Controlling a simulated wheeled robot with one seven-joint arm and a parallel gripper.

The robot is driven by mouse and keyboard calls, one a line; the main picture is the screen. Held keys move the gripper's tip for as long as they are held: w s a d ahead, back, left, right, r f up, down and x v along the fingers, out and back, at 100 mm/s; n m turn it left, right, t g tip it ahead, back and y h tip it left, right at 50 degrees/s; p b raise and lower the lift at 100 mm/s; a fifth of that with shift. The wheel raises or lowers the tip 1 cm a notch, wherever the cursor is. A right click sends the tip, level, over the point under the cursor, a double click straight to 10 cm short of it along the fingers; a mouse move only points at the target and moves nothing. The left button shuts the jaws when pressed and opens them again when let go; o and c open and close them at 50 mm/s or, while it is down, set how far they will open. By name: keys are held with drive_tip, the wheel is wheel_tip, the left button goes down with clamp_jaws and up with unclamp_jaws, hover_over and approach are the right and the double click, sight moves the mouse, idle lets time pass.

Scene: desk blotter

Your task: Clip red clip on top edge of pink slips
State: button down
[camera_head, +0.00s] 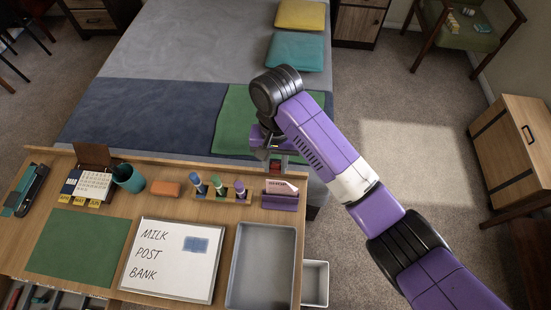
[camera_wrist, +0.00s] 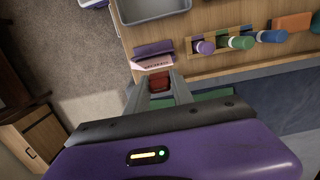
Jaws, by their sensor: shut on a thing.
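The pink slips (camera_head: 281,186) stand upright in a purple holder (camera_head: 281,203) at the desk's back right corner. In the wrist view the pink slips (camera_wrist: 153,62) lie just beyond my fingertips, with the purple holder (camera_wrist: 152,47) behind them. My gripper (camera_head: 275,160) is shut on the red clip (camera_wrist: 160,82), which sits between the two fingertips. In the head view the red clip (camera_head: 275,166) shows small below the gripper, above and behind the slips. The clip appears apart from the slips. How its mouth is turned is too small to tell.
Blue, green and purple capped markers (camera_head: 219,186) stand in a wooden rack left of the holder. An orange block (camera_head: 166,188), a teal cup (camera_head: 128,178), a whiteboard (camera_head: 171,259) and a grey tray (camera_head: 262,266) are also on the desk. A bed (camera_head: 190,60) stands behind it.

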sight(275, 181)
drive_tip(key=shift+s+f+b, duration=0.15)
drive_tip(key=shift+f+b, duration=0.35)
drive_tip(key=shift+f, duration=1.2)
drive_tip(key=shift+p, duration=1.1)
drive_tip(key=shift+s+f+b, duration=0.1)
drive_tip(key=shift+f+b, duration=0.2)
drive_tip(key=shift+f, duration=0.8)
idle(0.5)
drive_tip(key=c, duration=1)
unclamp_jaws()
drive_tip(key=shift+s, duration=0.1)
drive_tip(key=r, duration=0.5)
drive_tip(key=w+r, duration=0.1)
drive_tip(key=r, duration=0.2)
